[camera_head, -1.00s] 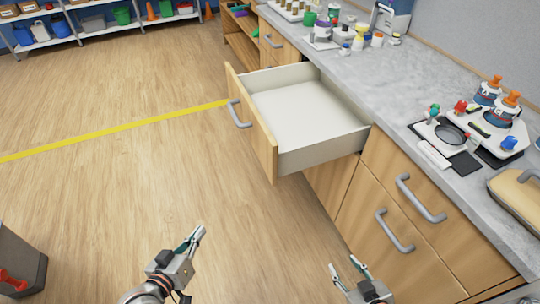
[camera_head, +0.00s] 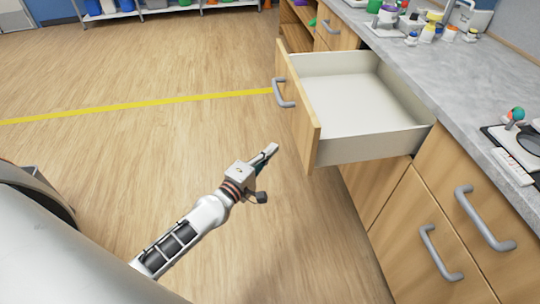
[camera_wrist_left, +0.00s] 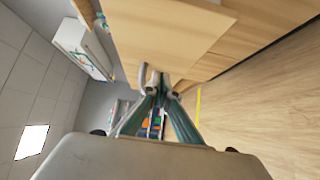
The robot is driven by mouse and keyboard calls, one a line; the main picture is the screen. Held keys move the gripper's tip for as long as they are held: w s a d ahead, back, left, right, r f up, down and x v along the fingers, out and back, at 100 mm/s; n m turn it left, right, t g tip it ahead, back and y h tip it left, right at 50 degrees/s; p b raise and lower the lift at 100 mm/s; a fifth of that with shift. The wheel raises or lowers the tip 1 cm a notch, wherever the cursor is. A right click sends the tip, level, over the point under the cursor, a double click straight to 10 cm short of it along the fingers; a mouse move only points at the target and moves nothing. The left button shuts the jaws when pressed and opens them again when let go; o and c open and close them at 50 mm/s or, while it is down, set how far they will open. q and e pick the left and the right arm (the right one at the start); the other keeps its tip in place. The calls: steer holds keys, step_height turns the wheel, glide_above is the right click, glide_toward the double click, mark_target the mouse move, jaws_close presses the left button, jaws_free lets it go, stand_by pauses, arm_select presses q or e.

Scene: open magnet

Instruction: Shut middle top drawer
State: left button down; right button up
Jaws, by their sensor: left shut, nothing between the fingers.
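The top drawer (camera_head: 365,108) is pulled well out of the counter and looks empty. Its wooden front has a grey handle (camera_head: 284,93) on the left side. My left gripper (camera_head: 271,150) is shut and empty, in front of the drawer front and below and left of it, apart from it in the head view. In the left wrist view the fingertips (camera_wrist_left: 161,88) are together, with a wooden panel (camera_wrist_left: 165,40) and a grey handle close beyond them. My right gripper is out of view.
The grey countertop (camera_head: 425,70) carries bottles and small items. Closed drawers with grey handles (camera_head: 441,252) are at the lower right. The wooden floor (camera_head: 130,75) is clear, crossed by a yellow line (camera_head: 130,107). Shelves stand at the back.

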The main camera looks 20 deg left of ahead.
mark_target(301, 132)
arm_select(q)
steer(key=w+d, duration=0.1)
steer(key=w, duration=0.1)
steer(key=w+d, duration=0.1)
steer(key=w, duration=0.1)
steer(key=w+d, duration=0.1)
steer(key=w, duration=0.2)
steer(key=shift+w+d, duration=0.1)
steer(key=shift+d, duration=0.25)
steer(key=shift+w+d, duration=0.25)
steer(key=shift+d, duration=0.15)
